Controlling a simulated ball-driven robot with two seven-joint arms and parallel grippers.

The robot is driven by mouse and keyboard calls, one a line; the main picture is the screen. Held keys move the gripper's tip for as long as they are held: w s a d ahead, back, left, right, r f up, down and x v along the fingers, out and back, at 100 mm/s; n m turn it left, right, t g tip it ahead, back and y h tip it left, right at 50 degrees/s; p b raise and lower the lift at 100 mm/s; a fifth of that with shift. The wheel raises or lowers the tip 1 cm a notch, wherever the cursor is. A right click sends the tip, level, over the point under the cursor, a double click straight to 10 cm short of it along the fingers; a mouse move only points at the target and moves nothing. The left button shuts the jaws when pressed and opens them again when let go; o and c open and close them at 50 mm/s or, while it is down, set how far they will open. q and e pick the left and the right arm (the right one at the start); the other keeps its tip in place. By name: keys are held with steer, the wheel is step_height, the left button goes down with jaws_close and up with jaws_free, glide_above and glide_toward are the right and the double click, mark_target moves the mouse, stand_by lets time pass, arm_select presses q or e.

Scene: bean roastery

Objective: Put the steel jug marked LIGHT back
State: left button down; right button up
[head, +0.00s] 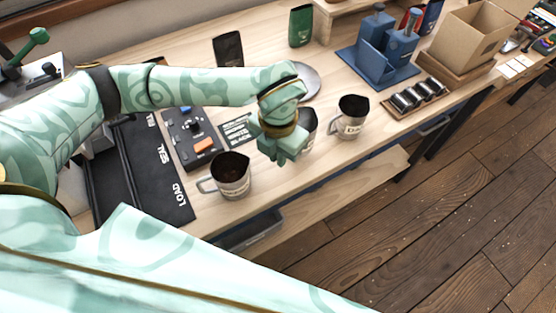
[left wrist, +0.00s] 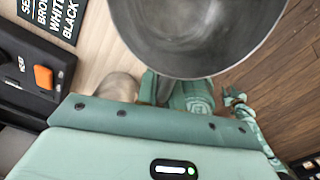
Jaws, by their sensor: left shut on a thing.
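My left gripper (head: 285,148) is shut on a steel jug (head: 309,120), which is mostly hidden behind it in the head view. In the left wrist view the held jug (left wrist: 195,35) shows a wide grey mouth and a bare inside wall; its label is hidden. Another steel jug (head: 232,181) with dark contents stands at the front left of the bench. A third jug (head: 349,122), also dark inside, stands to the right of my gripper. Their labels are too small to read. A small green part (left wrist: 236,98), possibly my right gripper, shows in the left wrist view.
A black control box (head: 190,135) and a dark mat (head: 165,190) lie left of the jugs. A round grey plate (head: 308,82) lies behind my gripper. A blue stand (head: 375,70) and a rack of small canisters (head: 418,97) are at right. The bench's front edge is close.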

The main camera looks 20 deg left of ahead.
arm_select(q)
steer(key=f, duration=0.2)
steer(key=f+b, duration=0.1)
steer(key=shift+w+a+f, duration=0.15)
steer(key=shift+w+f, duration=0.05)
steer(key=shift+f, duration=0.2)
steer(key=shift+r, duration=0.1)
steer(key=c, duration=1.5)
jaws_free()
step_height(320, 180, up, 12)
steer(key=shift+r+p, duration=0.1)
steer(key=shift+p, duration=1.15)
